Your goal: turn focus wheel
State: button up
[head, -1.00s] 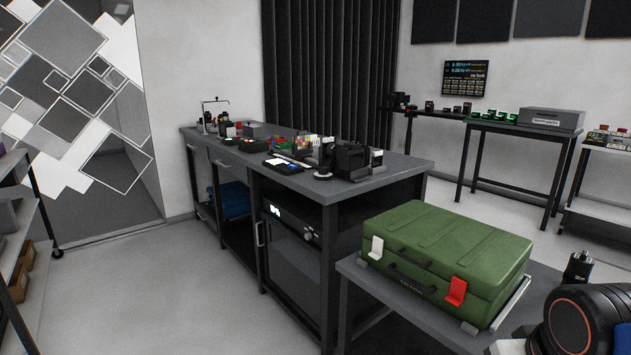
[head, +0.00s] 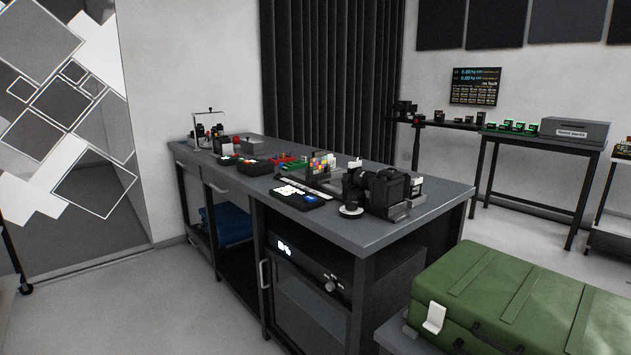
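A black camera rig (head: 382,190) stands on the near right end of the dark grey workbench (head: 420,222). A small round disc with a white face, perhaps the focus wheel (head: 351,209), sits at the rig's front left, close to the bench edge. It is too small to tell whether it is joined to the rig. My gripper is not in this view.
A green case (head: 525,295) lies on a lower table at the right. Black trays (head: 297,196), a colour chart (head: 322,164) and small items cover the bench behind the rig. The floor left of the bench (head: 120,300) is clear.

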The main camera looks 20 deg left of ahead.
aim_at(350, 204)
jog(key=i+j, duration=0.15)
jog(key=j, duration=0.3)
jog(key=i+j+z, duration=0.15)
jog(key=j, duration=0.35)
jog(key=i+j, duration=0.1)
jog(key=j, duration=0.35)
jog(key=i+j+z, duration=0.15)
jog(key=j, duration=0.35)
jog(key=i+j, duration=0.1)
jog(key=j, duration=0.4)
jog(key=i+j, duration=0.1)
jog(key=j, duration=0.4)
jog(key=i+j, duration=0.1)
jog(key=j, duration=0.4)
jog(key=i+j, duration=0.1)
jog(key=j, duration=0.4)
jog(key=i+j+z, duration=0.1)
jog(key=j, duration=0.4)
jog(key=k+l+z, duration=0.1)
jog(key=z, duration=0.2)
jog(key=k+l+z, duration=0.1)
jog(key=k+z, duration=0.15)
jog(key=l+z, duration=0.15)
jog(key=z, duration=0.3)
